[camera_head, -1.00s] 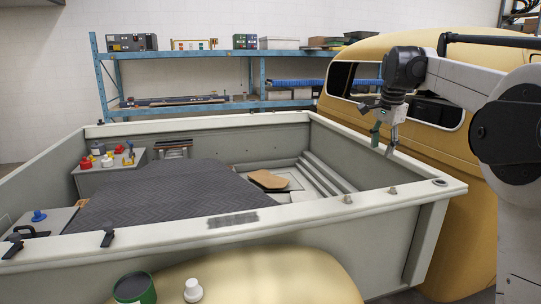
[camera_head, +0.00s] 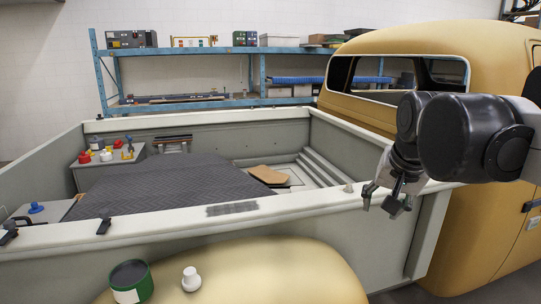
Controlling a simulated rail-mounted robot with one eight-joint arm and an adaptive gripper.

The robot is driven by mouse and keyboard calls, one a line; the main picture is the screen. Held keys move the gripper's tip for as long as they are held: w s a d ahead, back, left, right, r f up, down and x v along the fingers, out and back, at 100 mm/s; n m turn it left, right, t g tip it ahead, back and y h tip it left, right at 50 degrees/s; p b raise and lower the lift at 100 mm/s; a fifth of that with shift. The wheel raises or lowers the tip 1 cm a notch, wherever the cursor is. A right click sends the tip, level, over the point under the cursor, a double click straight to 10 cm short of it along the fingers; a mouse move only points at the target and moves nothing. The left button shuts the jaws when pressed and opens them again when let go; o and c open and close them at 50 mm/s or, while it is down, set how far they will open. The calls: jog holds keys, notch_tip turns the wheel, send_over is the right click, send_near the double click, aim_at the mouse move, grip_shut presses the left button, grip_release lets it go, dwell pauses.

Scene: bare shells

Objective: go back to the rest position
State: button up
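My gripper (camera_head: 387,203) hangs at the right of the view, in front of the near right corner of the grey-white truck bed (camera_head: 331,207). Its fingers point down and stand apart. I see nothing between them. My black wrist and forearm link hide part of the bed corner and part of the yellow cab behind.
The yellow truck cab (camera_head: 398,115) stands behind the arm at the right. On the yellow fender (camera_head: 250,272) stand a green can (camera_head: 142,283) and a white knob-like object (camera_head: 191,279). In the bed lie a dark quilted mat (camera_head: 175,183) and a brown board (camera_head: 269,175). A blue shelf (camera_head: 190,105) is behind.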

jog(key=s+a+f+n+b, duration=0.1)
jog(key=s+f+n, duration=0.1)
jog(key=s+f, duration=0.5)
jog(key=s+a+f+n+t+b, duration=0.1)
jog(key=s+a+f+n, duration=0.1)
jog(key=s+f, duration=0.6)
jog(key=shift+s+f+n, duration=0.2)
jog(key=shift+f+n, duration=0.05)
jog(key=shift+n, duration=0.05)
jog(key=shift+a+t, duration=0.1)
jog(key=shift+t, duration=0.2)
